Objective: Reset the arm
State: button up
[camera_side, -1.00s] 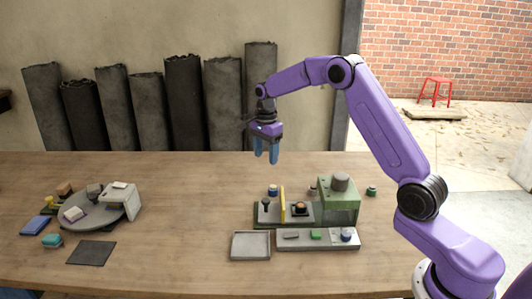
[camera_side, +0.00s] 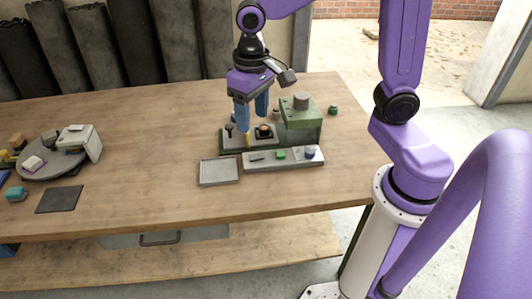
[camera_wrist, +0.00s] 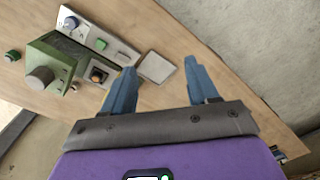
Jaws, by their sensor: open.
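My gripper (camera_side: 252,120) has two blue fingers pointing down, apart, with nothing between them. In the side view it overlaps the left part of the green fixture (camera_side: 301,122); its height above that is hard to judge. In the wrist view the fingers of my gripper (camera_wrist: 160,68) are spread and empty, with the grey tray (camera_wrist: 157,67) showing between them. The green fixture (camera_wrist: 50,67) is at upper left there. In the side view the grey tray (camera_side: 219,172) lies in front of the fixture. A finger partly hides the yellow plate on the fixture.
A grey strip (camera_side: 262,161) with small parts lies right of the tray. A round grey stand (camera_side: 35,168) with a white box (camera_side: 82,142) is at left, near a dark mat (camera_side: 60,199). Dark rolls (camera_side: 90,42) stand behind the table. The table's middle front is clear.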

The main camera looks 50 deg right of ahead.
jog(key=s+d+n, duration=0.2)
jog(key=s+n, duration=0.4)
jog(key=s, duration=0.3)
jog(key=s+d+f+n, duration=0.1)
jog(key=s+d+n, duration=0.1)
jog(key=s+n, duration=0.4)
jog(key=s, duration=0.3)
jog(key=shift+d+f, duration=0.2)
jog(key=shift+f, duration=0.1)
